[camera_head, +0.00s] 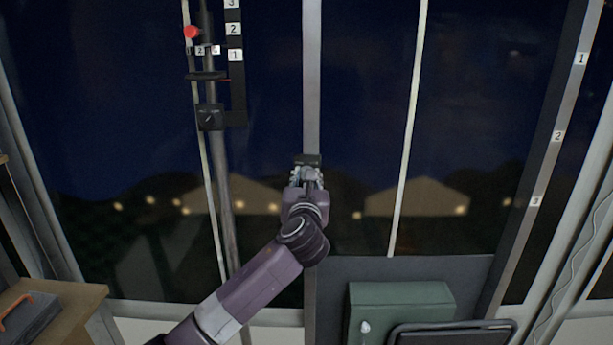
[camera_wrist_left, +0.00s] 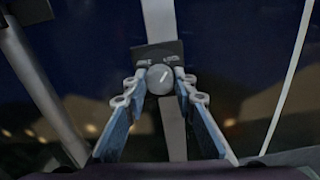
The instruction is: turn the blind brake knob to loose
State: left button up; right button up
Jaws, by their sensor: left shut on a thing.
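The brake knob (camera_wrist_left: 158,84) is a round grey knob with a white pointer line, seen in the left wrist view. Its pointer tilts up and to the right. A dark plate (camera_wrist_left: 158,50) behind it carries two small labels, too blurred to read. The plate's dark top also shows in the head view (camera_head: 307,159), on the grey window post. My left gripper (camera_head: 306,177) covers the knob there. In the left wrist view my left gripper (camera_wrist_left: 161,76) has its blue fingers on both sides of the knob and is shut on it. My right gripper is in neither view.
A dark pole with numbered labels (camera_head: 235,29), a red ball (camera_head: 191,32) and a black box (camera_head: 210,117) stands left of the post. A green case (camera_head: 400,305) is at the lower right. A wooden surface (camera_head: 75,305) is at the lower left.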

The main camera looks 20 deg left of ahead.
pick_arm(q)
jog(key=shift+d+n+b, duration=0.1)
jog(key=shift+n+b, duration=0.65)
jog(key=shift+n, duration=7.45)
jog(key=o, duration=1.2)
jog(key=shift+c, duration=0.2)
jog(key=shift+s, duration=0.1)
